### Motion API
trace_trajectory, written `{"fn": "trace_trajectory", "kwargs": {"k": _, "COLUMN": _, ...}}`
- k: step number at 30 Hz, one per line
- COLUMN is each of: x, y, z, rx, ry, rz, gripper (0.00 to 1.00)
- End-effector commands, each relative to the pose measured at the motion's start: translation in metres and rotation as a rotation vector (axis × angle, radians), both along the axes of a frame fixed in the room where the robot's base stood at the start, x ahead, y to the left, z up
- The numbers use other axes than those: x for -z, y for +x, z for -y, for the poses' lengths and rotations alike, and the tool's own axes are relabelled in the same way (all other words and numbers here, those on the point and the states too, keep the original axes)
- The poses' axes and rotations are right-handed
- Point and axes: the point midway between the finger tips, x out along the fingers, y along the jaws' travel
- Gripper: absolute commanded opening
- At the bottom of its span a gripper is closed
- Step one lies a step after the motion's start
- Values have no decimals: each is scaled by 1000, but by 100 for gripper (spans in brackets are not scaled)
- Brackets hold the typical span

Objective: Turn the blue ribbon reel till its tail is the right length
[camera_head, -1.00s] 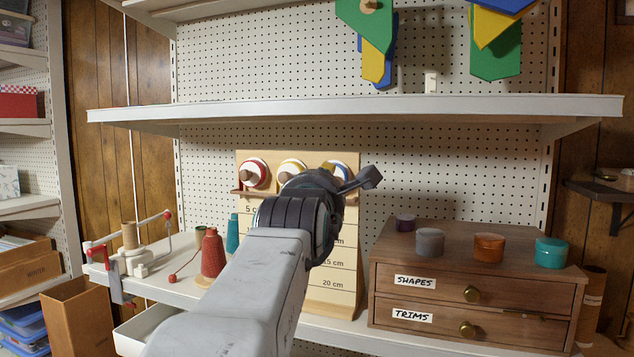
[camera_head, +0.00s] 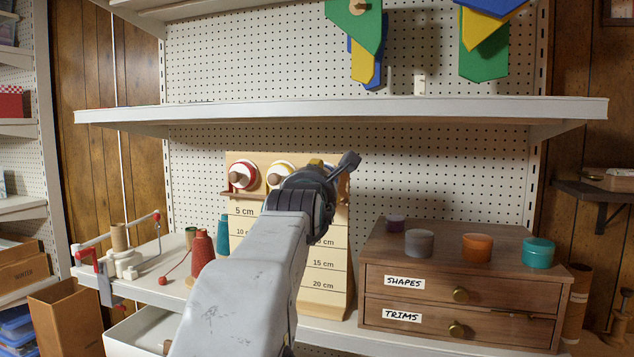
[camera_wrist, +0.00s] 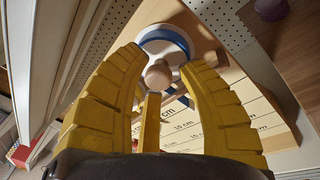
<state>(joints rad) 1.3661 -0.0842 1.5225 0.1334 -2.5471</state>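The blue ribbon reel (camera_wrist: 172,38) with its pale wooden knob (camera_wrist: 157,75) is on the upper part of the measuring board (camera_head: 240,228). In the wrist view, my gripper (camera_wrist: 163,58) has its yellow fingers spread on both sides of the knob, with a third finger between them. It is open; I see a gap between the fingertips and the knob, and cannot tell any contact. In the head view my gripper (camera_head: 316,165) and arm hide nearly all of the blue reel.
A red reel (camera_head: 242,176) and a yellow reel (camera_head: 280,174) sit left on the same board. A white shelf (camera_head: 340,110) runs above. A wooden drawer cabinet (camera_head: 385,258) stands right, a red thread cone (camera_head: 202,250) left.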

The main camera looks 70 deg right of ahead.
Motion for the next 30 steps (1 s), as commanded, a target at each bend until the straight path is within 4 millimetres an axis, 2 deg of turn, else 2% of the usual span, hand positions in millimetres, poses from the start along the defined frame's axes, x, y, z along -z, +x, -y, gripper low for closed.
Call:
{"fn": "trace_trajectory", "kwargs": {"k": 11, "x": 0, "y": 1, "z": 5, "rx": 0, "ry": -1, "rz": 0, "gripper": 35}}
{"fn": "trace_trajectory", "kwargs": {"k": 12, "x": 0, "y": 1, "z": 4, "rx": 0, "ry": -1, "rz": 0, "gripper": 38}}
{"fn": "trace_trajectory", "kwargs": {"k": 25, "x": 0, "y": 1, "z": 4, "rx": -1, "ry": 1, "rz": 0, "gripper": 0}}
{"fn": "trace_trajectory", "kwargs": {"k": 30, "x": 1, "y": 1, "z": 5, "rx": 0, "ry": 2, "rz": 1, "gripper": 0}}
